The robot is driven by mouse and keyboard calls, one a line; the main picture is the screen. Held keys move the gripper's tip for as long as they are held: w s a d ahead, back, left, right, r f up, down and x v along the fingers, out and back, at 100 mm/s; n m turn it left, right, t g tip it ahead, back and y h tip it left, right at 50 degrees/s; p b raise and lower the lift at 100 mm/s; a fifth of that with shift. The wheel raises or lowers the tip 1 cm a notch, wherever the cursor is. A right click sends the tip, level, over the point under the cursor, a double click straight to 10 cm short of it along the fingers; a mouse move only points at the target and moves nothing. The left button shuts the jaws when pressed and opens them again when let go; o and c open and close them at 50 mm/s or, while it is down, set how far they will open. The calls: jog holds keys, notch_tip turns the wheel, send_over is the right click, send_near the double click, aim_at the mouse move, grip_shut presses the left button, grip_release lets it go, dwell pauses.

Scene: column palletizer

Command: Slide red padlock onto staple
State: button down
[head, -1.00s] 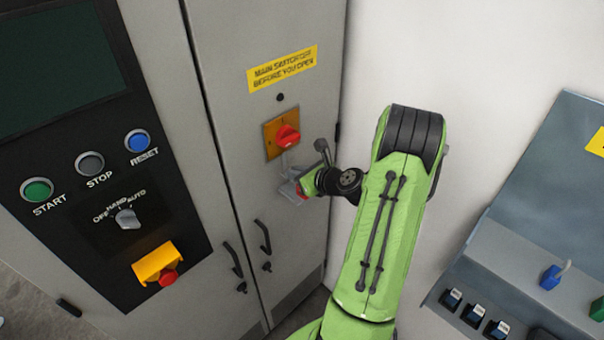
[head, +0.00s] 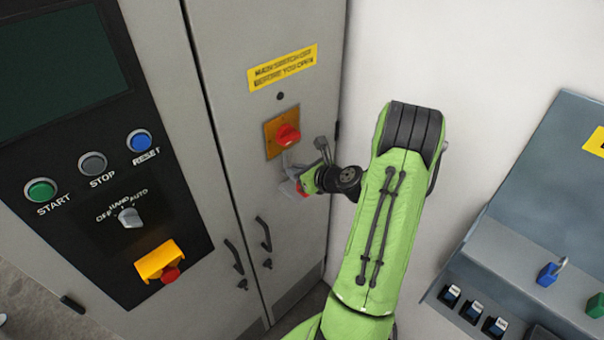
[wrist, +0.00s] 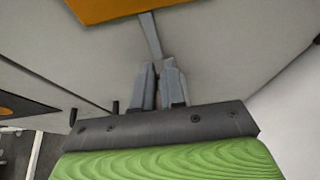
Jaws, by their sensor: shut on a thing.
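My gripper (head: 290,187) is shut close to the grey cabinet door, just below the red rotary switch (head: 288,135) on its orange plate. A small patch of the red padlock (head: 303,192) shows at the fingers; the rest is hidden by them and by the wrist. In the wrist view the two grey fingers (wrist: 158,88) are close together with a thin brownish strip between them. A narrow grey bar (wrist: 150,35), perhaps the staple, runs from under the orange plate (wrist: 125,8) toward the fingertips. I cannot tell whether the padlock touches it.
A yellow warning label (head: 282,68) is above the switch. Black door handles (head: 264,234) are below my gripper. A control panel with buttons stands at left. A sloped grey board (head: 530,190) at right holds a blue padlock (head: 548,274) and a green one (head: 597,305).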

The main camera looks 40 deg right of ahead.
jog(key=shift+w+a+r, duration=0.4)
jog(key=shift+w+r, duration=0.2)
jog(key=shift+r, duration=0.1)
jog(key=shift+s, duration=0.1)
jog(key=shift+d+f, duration=0.15)
jog(key=shift+f, duration=0.1)
jog(key=shift+s, duration=0.1)
jog(key=s, duration=0.3)
jog(key=shift+d+r, duration=0.2)
jog(key=shift+d, duration=0.1)
jog(key=s, duration=0.3)
jog(key=shift+r, duration=0.25)
